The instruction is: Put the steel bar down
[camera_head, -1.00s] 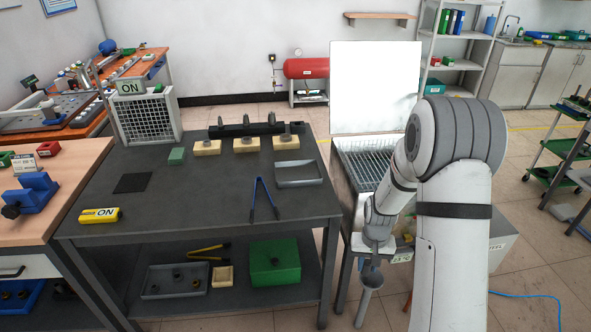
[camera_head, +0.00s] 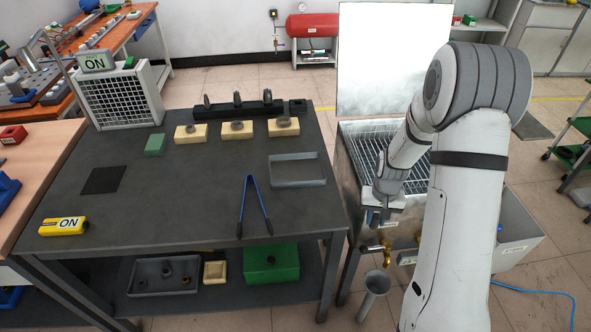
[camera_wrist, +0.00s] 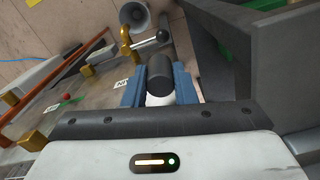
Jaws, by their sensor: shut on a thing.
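My gripper (camera_head: 376,217) is at the right of the head view, beside the right edge of the dark bench and in front of the metal wash tank. In the wrist view my gripper (camera_wrist: 159,86) has its blue-grey jaws shut on a dark round steel bar (camera_wrist: 159,70), whose end shows between them. The bar cannot be made out in the head view. The dark bench (camera_head: 150,215) lies to the left of my gripper, with a black square mat (camera_head: 103,180) on its left part.
A blue-handled pair of tongs (camera_head: 252,207), a grey tray (camera_head: 297,182) and several cream blocks (camera_head: 237,130) occupy the bench's right half. The bench's middle is clear.

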